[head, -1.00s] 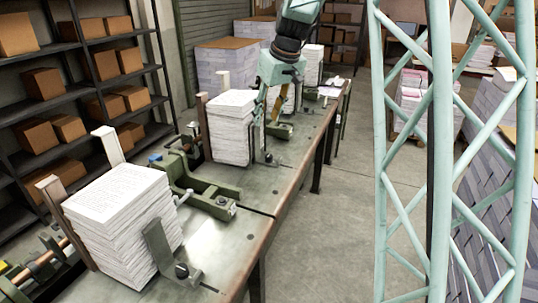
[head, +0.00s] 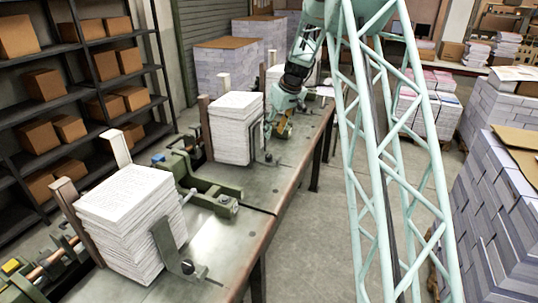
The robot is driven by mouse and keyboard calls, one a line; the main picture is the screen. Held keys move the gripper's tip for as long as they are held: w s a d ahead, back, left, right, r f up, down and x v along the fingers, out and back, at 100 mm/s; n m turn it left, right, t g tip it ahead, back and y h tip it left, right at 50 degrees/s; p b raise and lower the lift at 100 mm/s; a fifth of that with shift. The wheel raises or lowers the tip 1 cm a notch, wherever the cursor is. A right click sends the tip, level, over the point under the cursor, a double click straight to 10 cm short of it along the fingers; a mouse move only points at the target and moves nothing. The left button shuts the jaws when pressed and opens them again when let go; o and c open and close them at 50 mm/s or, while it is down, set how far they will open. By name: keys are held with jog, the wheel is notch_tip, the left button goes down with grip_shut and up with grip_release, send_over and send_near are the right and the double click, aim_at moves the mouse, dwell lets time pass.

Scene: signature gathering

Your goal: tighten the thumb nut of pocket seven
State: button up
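Tall paper stacks stand in pockets along the long metal bench (head: 240,250). The near stack (head: 130,225) has a steel bracket with a dark thumb nut (head: 188,267) at its front right foot. The second stack (head: 236,130) has a similar bracket, with a small dark nut (head: 267,157) at its base. No pocket number is legible, so I cannot tell which is pocket seven. My gripper (head: 281,128) is low over the bench, just right of and beyond the second stack. Its fingers are small and partly hidden, so their opening and any contact with a nut are unclear.
Green clamp arms (head: 205,195) lie between the near and second stacks. Dark shelves with cardboard boxes (head: 45,84) stand at left. Paper pallets (head: 505,205) stand at right. Bare floor (head: 300,240) lies right of the bench. My pale lattice arm crosses the right side.

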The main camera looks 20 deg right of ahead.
aim_at(269, 156)
jog(key=shift+w+d+f, duration=0.35)
jog(key=shift+d+f, duration=0.05)
jog(key=shift+f, duration=0.3)
jog(key=shift+w+d+f, duration=0.3)
jog(key=shift+d+f, duration=0.15)
jog(key=shift+f, duration=0.3)
jog(key=shift+w+d+f, duration=0.35)
jog(key=shift+d+f, duration=0.05)
jog(key=shift+f, duration=0.3)
jog(key=shift+f+p, duration=0.15)
jog(key=shift+p, duration=0.15)
jog(key=shift+p+x, duration=0.7)
jog(key=shift+x, duration=6.05)
jog(key=c, duration=0.9)
jog(key=shift+o, duration=0.2)
